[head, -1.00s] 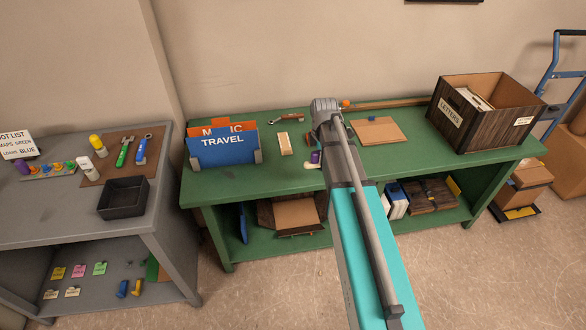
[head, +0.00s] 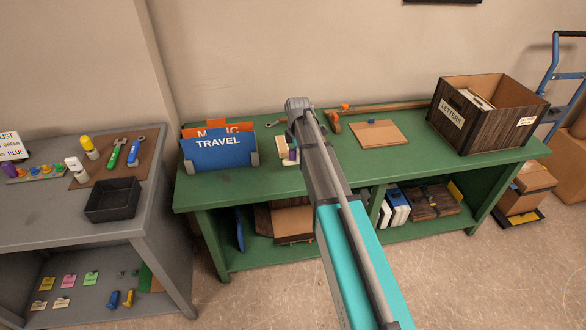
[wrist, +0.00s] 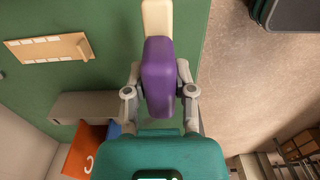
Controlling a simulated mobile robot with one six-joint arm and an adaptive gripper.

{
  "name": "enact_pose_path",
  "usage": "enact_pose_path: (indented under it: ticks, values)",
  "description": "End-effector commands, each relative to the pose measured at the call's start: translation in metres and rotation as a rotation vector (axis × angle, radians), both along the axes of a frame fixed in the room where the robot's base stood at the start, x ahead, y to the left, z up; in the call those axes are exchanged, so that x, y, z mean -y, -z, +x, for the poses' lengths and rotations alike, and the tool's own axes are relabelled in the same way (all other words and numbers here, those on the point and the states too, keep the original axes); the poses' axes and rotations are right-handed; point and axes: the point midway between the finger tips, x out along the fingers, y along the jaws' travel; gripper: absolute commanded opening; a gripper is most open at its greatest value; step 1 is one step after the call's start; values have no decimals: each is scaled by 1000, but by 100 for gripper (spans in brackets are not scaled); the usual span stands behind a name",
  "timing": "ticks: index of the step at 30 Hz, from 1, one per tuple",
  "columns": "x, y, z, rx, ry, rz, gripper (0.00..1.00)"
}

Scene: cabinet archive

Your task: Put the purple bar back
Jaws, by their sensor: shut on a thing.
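The purple bar (wrist: 158,75) is between the fingers of my gripper (wrist: 158,92) in the wrist view. A cream end (wrist: 157,20) sticks out beyond the purple part. In the head view the purple bar (head: 292,155) shows as a small patch beside my arm, above the front part of the green table (head: 225,187). My gripper is shut on it, but my arm hides most of the gripper in the head view.
Blue and orange folders (head: 222,152) stand between grey bookends left of my gripper. A clipboard (head: 378,135) and a LETTERS crate (head: 455,122) are to the right. The grey table (head: 60,230) at left holds a black tray (head: 112,198), tools and colored pegs (head: 45,170).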

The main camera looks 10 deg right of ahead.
Motion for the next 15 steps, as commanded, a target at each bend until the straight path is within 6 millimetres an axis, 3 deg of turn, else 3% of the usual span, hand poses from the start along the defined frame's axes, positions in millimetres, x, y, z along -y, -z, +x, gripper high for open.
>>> enact_pose_path:
  ticks: [1, 6, 15]
  values:
    - [-2, 10, 6, 0, -1, 0, 0]
    - [-8, 24, 17, 0, 0, 0, 0]
    - [-12, 31, 23, 0, 0, 0, 0]
